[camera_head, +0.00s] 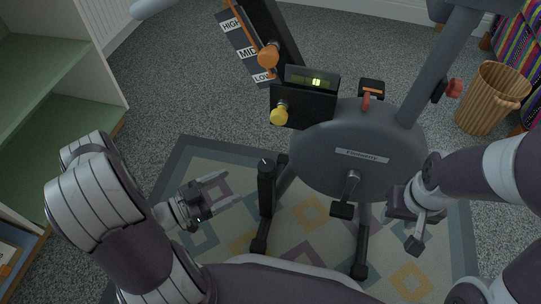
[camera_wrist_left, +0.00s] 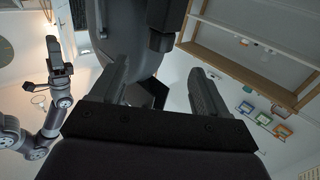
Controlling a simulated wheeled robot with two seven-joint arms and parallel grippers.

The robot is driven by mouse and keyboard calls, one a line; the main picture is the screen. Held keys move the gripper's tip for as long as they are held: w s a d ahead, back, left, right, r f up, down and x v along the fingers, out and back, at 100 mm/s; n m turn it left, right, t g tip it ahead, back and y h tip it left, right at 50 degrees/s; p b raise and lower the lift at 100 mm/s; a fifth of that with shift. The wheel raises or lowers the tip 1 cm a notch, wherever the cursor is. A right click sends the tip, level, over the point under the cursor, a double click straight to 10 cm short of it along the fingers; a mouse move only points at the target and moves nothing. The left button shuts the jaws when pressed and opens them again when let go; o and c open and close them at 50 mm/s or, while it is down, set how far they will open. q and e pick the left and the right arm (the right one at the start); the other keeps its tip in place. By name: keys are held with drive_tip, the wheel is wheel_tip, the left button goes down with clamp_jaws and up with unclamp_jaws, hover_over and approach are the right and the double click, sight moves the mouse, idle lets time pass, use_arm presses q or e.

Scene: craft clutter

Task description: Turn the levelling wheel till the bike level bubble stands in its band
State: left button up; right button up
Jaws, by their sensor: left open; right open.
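The exercise bike (camera_head: 362,150) stands on a patterned mat. Its small level display (camera_head: 300,78) shows a dim green strip with a bright yellow-green bubble (camera_head: 316,82) right of its middle; the band's limits are too small to make out. A yellow knob (camera_head: 279,116) sits on the dark panel below the display; I cannot tell whether it is the levelling wheel. My left gripper (camera_head: 221,188) is open and empty, left of the bike's dark upright post (camera_head: 266,188) and apart from the knob. My right gripper (camera_head: 401,207) is beside the bike's right side, its fingers hard to make out.
An orange knob (camera_head: 268,54) is on a lever beside a HIGH, MID, LOW plate (camera_head: 246,50). Red knobs (camera_head: 454,88) are on the bike. A wicker basket (camera_head: 488,100) stands at right, green shelves (camera_head: 60,85) at left.

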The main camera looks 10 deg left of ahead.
sight(259, 172)
use_arm(q)
drive_tip(key=b+x, duration=0.5)
drive_tip(key=x, duration=0.6)
drive_tip(key=shift+w+d+f, duration=0.15)
drive_tip(key=shift+w+d, duration=0.05)
drive_tip(key=shift+w, duration=0.05)
drive_tip(key=shift+w+d+b, duration=0.25)
drive_tip(key=shift+w+b, duration=0.05)
drive_tip(key=shift+b, duration=0.05)
drive_tip(key=shift+r, duration=0.2)
drive_tip(key=c, duration=0.9)
